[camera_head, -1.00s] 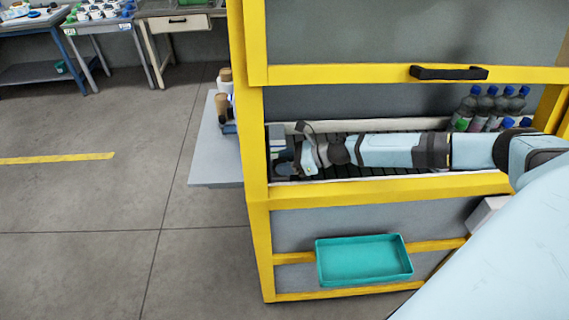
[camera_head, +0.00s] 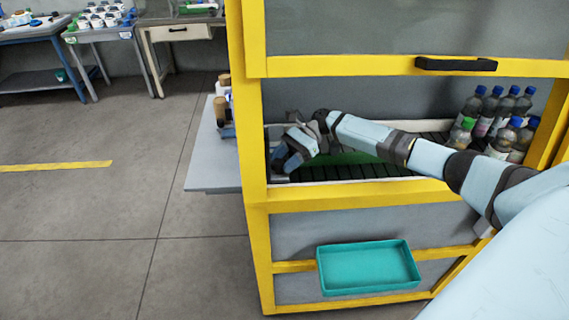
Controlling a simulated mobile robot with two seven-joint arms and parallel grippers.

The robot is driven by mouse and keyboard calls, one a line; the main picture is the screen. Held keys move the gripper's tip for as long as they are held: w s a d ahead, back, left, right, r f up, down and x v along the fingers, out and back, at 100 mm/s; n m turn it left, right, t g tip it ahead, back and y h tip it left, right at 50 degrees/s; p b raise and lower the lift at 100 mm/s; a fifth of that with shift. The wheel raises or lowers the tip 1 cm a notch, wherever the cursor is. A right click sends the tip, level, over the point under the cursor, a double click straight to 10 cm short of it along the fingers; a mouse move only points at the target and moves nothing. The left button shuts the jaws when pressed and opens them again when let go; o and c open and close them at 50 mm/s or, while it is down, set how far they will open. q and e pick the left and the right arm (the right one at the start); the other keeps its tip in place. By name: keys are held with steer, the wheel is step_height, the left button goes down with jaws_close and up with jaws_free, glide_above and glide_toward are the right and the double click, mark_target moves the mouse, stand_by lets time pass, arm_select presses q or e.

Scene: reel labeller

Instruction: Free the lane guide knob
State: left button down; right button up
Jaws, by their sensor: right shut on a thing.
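My right arm reaches in from the right through the opening of the yellow-framed machine (camera_head: 256,140). My right gripper (camera_head: 279,160) is at the left end of the dark conveyor (camera_head: 370,171), close to the left yellow post. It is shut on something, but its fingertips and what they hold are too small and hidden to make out. I cannot pick out the lane guide knob; the gripper and wrist cover that area. A green strip (camera_head: 352,158) shows on the conveyor behind and below my forearm. My left gripper is not in view.
Several bottles with blue and green caps (camera_head: 496,112) stand at the conveyor's right end, close to my forearm. The raised guard has a black handle (camera_head: 455,64). A teal tray (camera_head: 367,268) sits low on the front. A grey side table (camera_head: 214,172) stands left.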

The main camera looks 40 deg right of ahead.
steer(key=shift+a+n+g, duration=0.1)
steer(key=shift+n+g, duration=0.4)
steer(key=shift+g, duration=0.1)
steer(key=o, duration=0.6)
steer(key=shift+o, duration=0.2)
steer(key=shift+w+d+r+b, duration=0.15)
steer(key=shift+d+b, duration=0.15)
steer(key=shift+d, duration=0.15)
steer(key=b+v, duration=0.2)
steer(key=v, duration=1)
steer(key=shift+d+r+b, duration=0.3)
steer(key=shift+b, duration=0.1)
